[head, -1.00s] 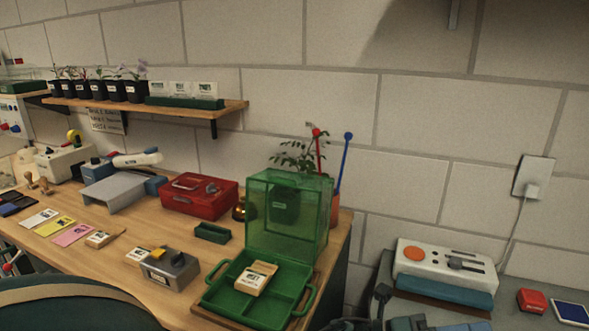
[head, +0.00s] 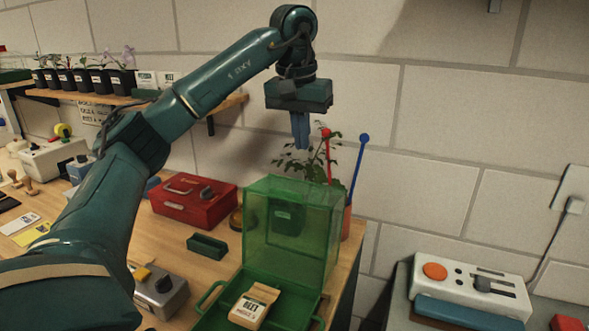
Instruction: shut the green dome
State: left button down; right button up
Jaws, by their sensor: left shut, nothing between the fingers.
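The green dome (head: 318,232) is a see-through green cover standing tipped up at the back of a green tray (head: 218,306) on the wooden bench. The tray's inside is open to view, and a seed packet (head: 255,304) lies in it. My left gripper (head: 302,146) is shut and empty, pointing down, and shows above the dome in the head view. A gap of wall and plant shows between the fingertips and the dome's top edge. My right gripper is not in view.
A potted plant (head: 297,162) with red and blue sticks shows behind the dome. A red cash box (head: 193,200) and a small dark green tray (head: 207,246) lie to its left. A white device (head: 472,281) stands on a lower surface at right.

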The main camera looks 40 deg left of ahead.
aim_at(300, 189)
pick_arm(q)
jog(key=f, duration=0.5)
jog(key=a+f, duration=0.1)
jog(key=f, duration=0.2)
jog(key=shift+w+f+b, duration=0.15)
jog(key=shift+w+b, duration=0.2)
jog(key=shift+w, duration=0.05)
jog(key=shift+s+f, duration=0.15)
jog(key=shift+f, duration=0.1)
jog(key=s, duration=0.2)
jog(key=d, duration=0.1)
jog(key=shift+s+r+p, duration=0.3)
jog(key=shift+s+p, duration=0.05)
jog(key=shift+s, duration=0.05)
jog(key=shift+s+d, duration=0.15)
jog(key=shift+s, duration=0.05)
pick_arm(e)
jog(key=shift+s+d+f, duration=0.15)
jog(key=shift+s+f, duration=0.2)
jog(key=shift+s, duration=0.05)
